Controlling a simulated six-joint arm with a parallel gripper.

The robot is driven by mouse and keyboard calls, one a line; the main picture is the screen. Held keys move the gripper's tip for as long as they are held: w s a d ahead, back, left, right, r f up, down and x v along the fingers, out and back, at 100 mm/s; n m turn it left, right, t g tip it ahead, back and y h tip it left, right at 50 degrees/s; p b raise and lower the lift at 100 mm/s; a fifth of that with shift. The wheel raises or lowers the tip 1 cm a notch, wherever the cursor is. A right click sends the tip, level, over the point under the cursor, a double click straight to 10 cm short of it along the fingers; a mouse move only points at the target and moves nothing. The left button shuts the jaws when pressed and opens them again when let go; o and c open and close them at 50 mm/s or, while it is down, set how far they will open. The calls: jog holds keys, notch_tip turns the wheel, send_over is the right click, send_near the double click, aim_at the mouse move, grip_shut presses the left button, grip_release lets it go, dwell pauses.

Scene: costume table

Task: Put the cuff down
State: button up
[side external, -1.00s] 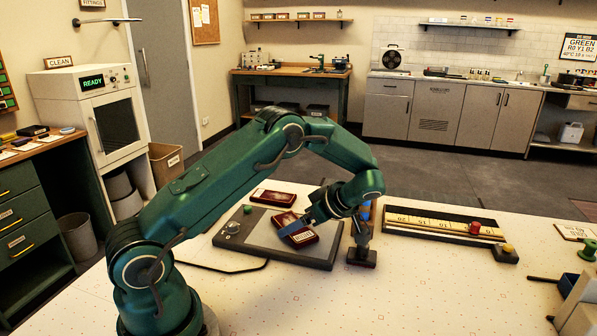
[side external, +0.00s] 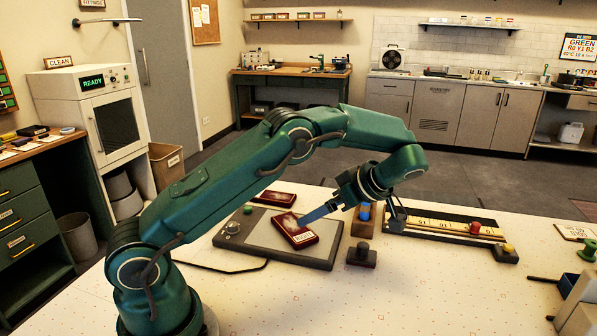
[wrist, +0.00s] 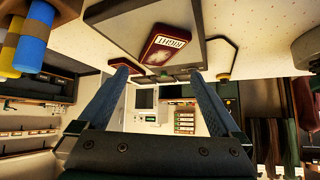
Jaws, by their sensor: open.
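A dark red cuff (side external: 293,228) with a white label lies on the grey plate of a flat device (side external: 255,228). In the wrist view the cuff (wrist: 172,47) shows beyond the fingertips, its label reading RIGHT upside down. A second dark red piece (side external: 272,199) lies at the back edge of the device. My gripper (side external: 305,219) is open, its blue fingers pointing down and left at the cuff from the right. In the wrist view the fingers (wrist: 157,75) stand wide apart with nothing held between them.
A wooden holder with a blue-topped piece (side external: 364,214) and a dark block (side external: 361,254) stand right of the device. A yellow ruler in a black tray (side external: 440,224) lies farther right. The front of the table is clear.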

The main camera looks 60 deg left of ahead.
jog(key=s+d+r+m+t+h, duration=0.4)
jog(key=s+d+r+m, duration=0.15)
jog(key=r+m, duration=0.4)
jog(key=s+d+f+m+t+h, duration=0.2)
jog(key=s+d+m+t+h, duration=0.2)
jog(key=s+d+m, duration=0.4)
jog(key=s+m+t, duration=0.1)
jog(key=s+m, duration=0.2)
jog(key=m, duration=0.1)
jog(key=shift+f+h, duration=0.15)
jog(key=shift+h, duration=0.15)
